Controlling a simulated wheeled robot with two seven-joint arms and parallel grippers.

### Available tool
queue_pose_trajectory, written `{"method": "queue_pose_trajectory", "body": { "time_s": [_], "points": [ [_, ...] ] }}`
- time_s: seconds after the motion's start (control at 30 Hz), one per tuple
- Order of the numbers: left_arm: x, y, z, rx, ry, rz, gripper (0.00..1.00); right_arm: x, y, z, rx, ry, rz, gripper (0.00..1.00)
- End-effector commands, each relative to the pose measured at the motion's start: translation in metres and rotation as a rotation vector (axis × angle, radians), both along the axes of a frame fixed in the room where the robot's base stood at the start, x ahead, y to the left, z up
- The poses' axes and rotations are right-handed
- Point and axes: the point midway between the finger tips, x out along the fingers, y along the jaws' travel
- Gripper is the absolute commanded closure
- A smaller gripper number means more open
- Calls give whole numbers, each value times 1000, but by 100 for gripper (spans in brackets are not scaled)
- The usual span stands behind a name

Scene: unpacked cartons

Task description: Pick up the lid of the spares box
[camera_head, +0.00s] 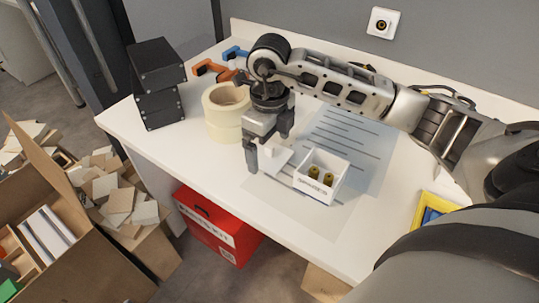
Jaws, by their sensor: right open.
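The spares box (318,187) is a small white open box on the table, with lettering on its front and brass-coloured cylindrical parts standing inside. A white lid (279,161) lies just left of the box, apparently on the table, with a small raised white knob. My right gripper (268,149) is open and points down over the lid, one finger on each side of the knob. I cannot tell whether the fingers touch it. Part of the lid is hidden behind the gripper. My left gripper is not in view.
Rolls of cream tape (224,112) stand close left of my gripper. Two stacked black boxes (157,84) and orange and blue clamps (208,67) are further back. A printed sheet (350,140) lies under the box area. A yellow tray (430,208) sits at the right.

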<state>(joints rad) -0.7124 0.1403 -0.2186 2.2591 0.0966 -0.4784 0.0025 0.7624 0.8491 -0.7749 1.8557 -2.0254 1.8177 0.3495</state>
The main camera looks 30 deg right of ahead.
Motion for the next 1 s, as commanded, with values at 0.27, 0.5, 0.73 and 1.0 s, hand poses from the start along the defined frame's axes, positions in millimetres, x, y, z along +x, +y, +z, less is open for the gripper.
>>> {"method": "queue_pose_trajectory", "body": {
  "time_s": [0.27, 0.5, 0.73, 1.0],
  "points": [
    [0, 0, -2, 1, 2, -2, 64, 0, 0, -11, -1, -1, 2, 2],
    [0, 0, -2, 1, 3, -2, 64, 0, 0, -11, -1, -1, 2, 46],
    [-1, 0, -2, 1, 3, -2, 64, 0, 0, -10, 0, -2, 1, 54],
    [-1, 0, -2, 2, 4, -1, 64, 1, 0, 1, 1, -5, 1, 54]
  ]
}}
